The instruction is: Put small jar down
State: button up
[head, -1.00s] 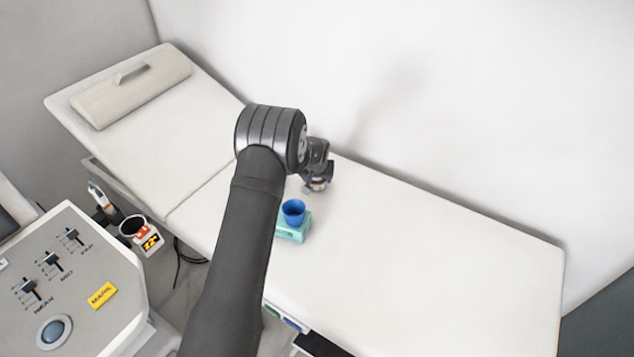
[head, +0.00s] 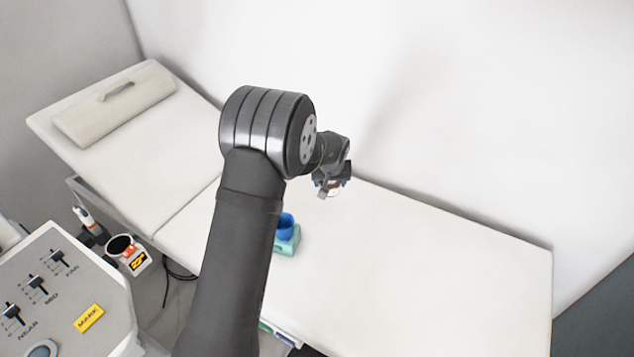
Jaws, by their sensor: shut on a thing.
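My gripper (head: 331,186) is over the far side of the white exam couch (head: 420,265), close to the wall. It is shut on the small jar (head: 334,188), of which only a small pale and brownish part shows beneath the jaws. The rest of the jar is hidden by the gripper. The gap between the jar and the couch top is hard to judge from this view.
A blue cup (head: 286,224) stands on a teal box (head: 287,243) on the couch, partly behind my arm. A cushion (head: 115,105) lies on the raised headrest. A control panel (head: 60,290) is at lower left. The couch's right part is clear.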

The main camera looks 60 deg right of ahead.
aim_at(331, 182)
jog(key=shift+s+r, duration=0.4)
jog(key=shift+s, duration=0.2)
jog(key=shift+r, duration=0.4)
jog(key=r, duration=0.4)
jog(key=shift+w+a+r, duration=0.3)
jog(key=shift+a+r, duration=0.05)
jog(key=w+a+n+t+y, duration=0.15)
jog(key=w+a+n, duration=0.45)
jog(key=w+a, duration=1.15)
jog(key=shift+m, duration=0.3)
jog(key=w+a+f, duration=0.1)
jog(key=w+f, duration=0.2)
jog(key=f, duration=0.1)
jog(key=w+a+f, duration=0.1)
jog(key=w+f, duration=0.2)
jog(key=f, duration=0.1)
jog(key=w+a+f, duration=0.2)
jog(key=w+f, duration=0.1)
jog(key=f, duration=0.1)
jog(key=shift+w+f, duration=0.1)
jog(key=shift+f, duration=2)
